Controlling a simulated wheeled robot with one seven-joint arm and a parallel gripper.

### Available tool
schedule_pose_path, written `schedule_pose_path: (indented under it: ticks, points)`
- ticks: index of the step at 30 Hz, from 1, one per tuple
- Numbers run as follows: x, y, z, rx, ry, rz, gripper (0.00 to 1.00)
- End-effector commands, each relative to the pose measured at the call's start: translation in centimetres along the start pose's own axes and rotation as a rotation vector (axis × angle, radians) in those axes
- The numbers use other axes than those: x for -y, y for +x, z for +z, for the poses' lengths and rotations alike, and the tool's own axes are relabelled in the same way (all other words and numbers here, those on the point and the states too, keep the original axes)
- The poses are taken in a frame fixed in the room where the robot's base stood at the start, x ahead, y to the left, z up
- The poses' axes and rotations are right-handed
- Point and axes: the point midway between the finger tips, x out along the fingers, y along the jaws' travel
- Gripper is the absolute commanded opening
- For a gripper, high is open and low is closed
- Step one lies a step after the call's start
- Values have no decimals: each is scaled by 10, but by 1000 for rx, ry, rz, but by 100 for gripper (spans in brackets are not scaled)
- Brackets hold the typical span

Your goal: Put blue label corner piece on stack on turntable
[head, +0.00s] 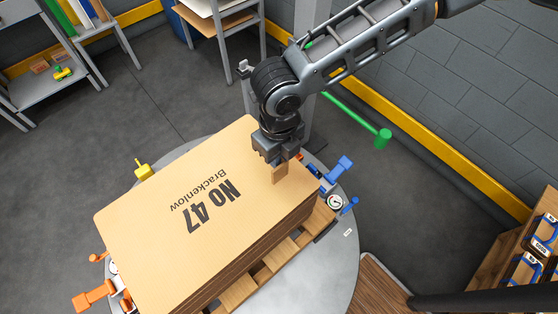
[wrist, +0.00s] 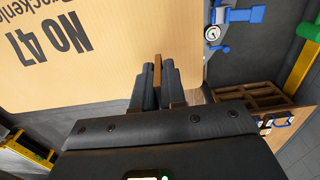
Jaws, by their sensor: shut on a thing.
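The stack (head: 190,215) of tan cardboard blanks, printed "NO 47 Brackenlow", lies on a wooden pallet on the grey round turntable (head: 335,270). My gripper (head: 279,160) is over the stack's right end, near its edge, and is shut on a tan-brown corner piece (head: 280,174). In the wrist view the corner piece (wrist: 157,72) stands out between the dark fingers (wrist: 157,92), over the edge region of the stack (wrist: 100,50). I see no blue label on the held piece. Whether it touches the stack, I cannot tell.
Blue clamps (head: 338,172) and a gauge (head: 335,202) stand at the turntable's right, orange clamps (head: 93,295) at its lower left, a yellow one (head: 143,170) behind. A green bar (head: 360,122) sticks out behind. A wooden rack (head: 530,250) with blue-marked items is at right.

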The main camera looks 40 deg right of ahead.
Motion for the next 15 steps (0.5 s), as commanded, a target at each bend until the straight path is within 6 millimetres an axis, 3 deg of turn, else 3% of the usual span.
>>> schedule_pose_path:
  ticks: [5, 15]
  points:
    - [7, 8, 5, -2, 0, 1, 0]
    - [7, 45, 5, -1, 0, 1, 0]
